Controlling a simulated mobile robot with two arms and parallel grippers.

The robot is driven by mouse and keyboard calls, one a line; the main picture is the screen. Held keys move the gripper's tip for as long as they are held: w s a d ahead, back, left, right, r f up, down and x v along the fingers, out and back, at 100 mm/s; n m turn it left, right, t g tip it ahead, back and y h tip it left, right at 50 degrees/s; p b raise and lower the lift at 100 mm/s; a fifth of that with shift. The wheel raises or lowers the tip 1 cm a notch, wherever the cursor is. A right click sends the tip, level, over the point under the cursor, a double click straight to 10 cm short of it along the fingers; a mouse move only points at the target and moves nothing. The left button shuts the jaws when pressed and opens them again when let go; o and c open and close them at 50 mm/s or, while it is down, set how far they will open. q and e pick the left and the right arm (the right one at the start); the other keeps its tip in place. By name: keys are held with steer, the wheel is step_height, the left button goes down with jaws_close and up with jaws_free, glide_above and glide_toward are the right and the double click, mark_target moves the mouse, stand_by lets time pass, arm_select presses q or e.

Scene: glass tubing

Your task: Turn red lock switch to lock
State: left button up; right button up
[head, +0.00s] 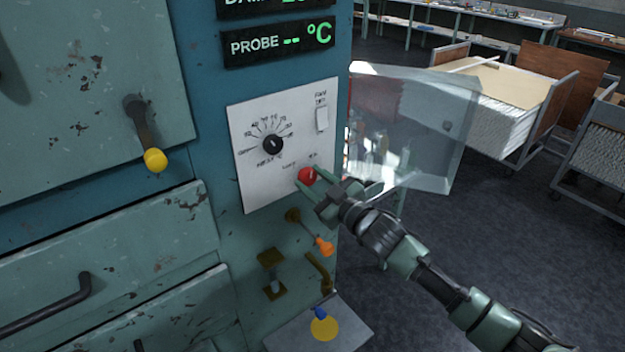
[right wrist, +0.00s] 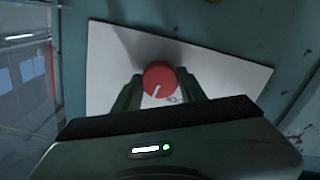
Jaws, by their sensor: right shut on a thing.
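The red lock switch (head: 307,175) is a round knob low on the white control panel (head: 245,185), on the front of the blue-green machine. My right gripper (head: 312,184) is at the panel and shut on the red knob. In the right wrist view the red switch (right wrist: 160,78) sits between the two fingers of my right gripper (right wrist: 160,90), one finger on each side. A pale pointer line on its face points down and slightly left. The small lettering beside it is too blurred to read. My left gripper is not in view.
A black dial (head: 273,144) and a white rocker switch (head: 322,119) share the panel. A clear open cover (head: 430,130) stands out at the right. An orange-tipped lever (head: 324,245) is below, and a yellow-knobbed lever (head: 154,160) is at left.

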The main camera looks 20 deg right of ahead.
steer(key=n, duration=0.5)
steer(key=shift+n, duration=0.3)
steer(key=n, duration=0.5)
steer(key=shift+n, duration=0.3)
steer(key=o, duration=1.4)
steer(key=shift+c, duration=0.2)
steer(key=shift+s+d+f, duration=0.15)
steer(key=shift+s+d, duration=0.05)
steer(key=shift+s, duration=0.25)
steer(key=b+v, duration=0.2)
steer(key=v, duration=0.5)
